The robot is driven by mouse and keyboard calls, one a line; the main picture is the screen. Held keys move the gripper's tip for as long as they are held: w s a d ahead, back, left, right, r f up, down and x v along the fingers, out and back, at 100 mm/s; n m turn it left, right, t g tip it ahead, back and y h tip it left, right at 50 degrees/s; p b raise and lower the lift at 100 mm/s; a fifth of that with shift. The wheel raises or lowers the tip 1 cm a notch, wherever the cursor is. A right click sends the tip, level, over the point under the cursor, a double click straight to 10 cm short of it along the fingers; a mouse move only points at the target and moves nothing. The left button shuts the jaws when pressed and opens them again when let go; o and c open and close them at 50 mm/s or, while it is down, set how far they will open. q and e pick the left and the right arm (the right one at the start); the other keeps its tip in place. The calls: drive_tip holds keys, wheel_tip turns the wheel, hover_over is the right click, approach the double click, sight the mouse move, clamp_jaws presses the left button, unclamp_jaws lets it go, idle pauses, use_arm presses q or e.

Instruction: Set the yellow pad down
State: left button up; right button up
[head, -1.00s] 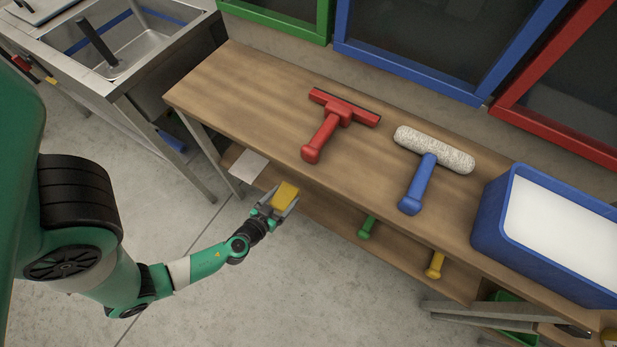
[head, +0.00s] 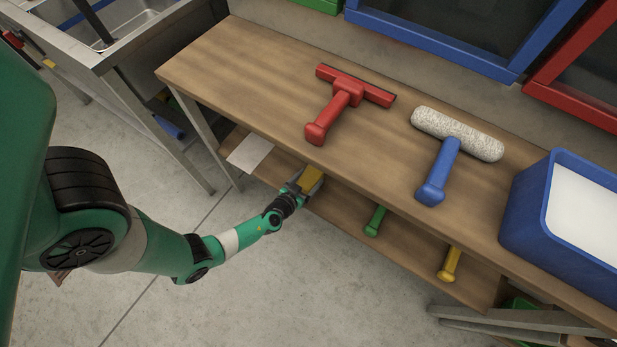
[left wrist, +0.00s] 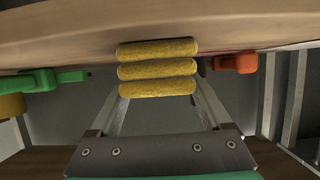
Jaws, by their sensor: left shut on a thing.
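My left gripper (head: 312,180) is shut on the yellow pad (head: 312,177) in the head view. It reaches in at the bench's front edge, below the tabletop and over the lower shelf (head: 340,212). The tabletop edge is close to the pad's far side. In the left wrist view, three yellow bands (left wrist: 158,72) show between the fingertips, close to a wooden surface (left wrist: 60,40). I cannot tell whether the pad touches the shelf. My right gripper is not in view.
A white sheet (head: 250,152) lies on the shelf to the left. A green handle (head: 376,220) and a yellow handle (head: 449,264) stick out to the right. A red squeegee (head: 342,98), a blue roller (head: 443,168) and a blue tub (head: 535,222) are on the tabletop (head: 240,65).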

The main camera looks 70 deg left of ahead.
use_arm(q)
drive_tip(key=o, duration=1.2)
drive_tip(key=shift+p+v, duration=2.05)
drive_tip(key=shift+v, duration=4)
drive_tip(key=shift+r, duration=0.1)
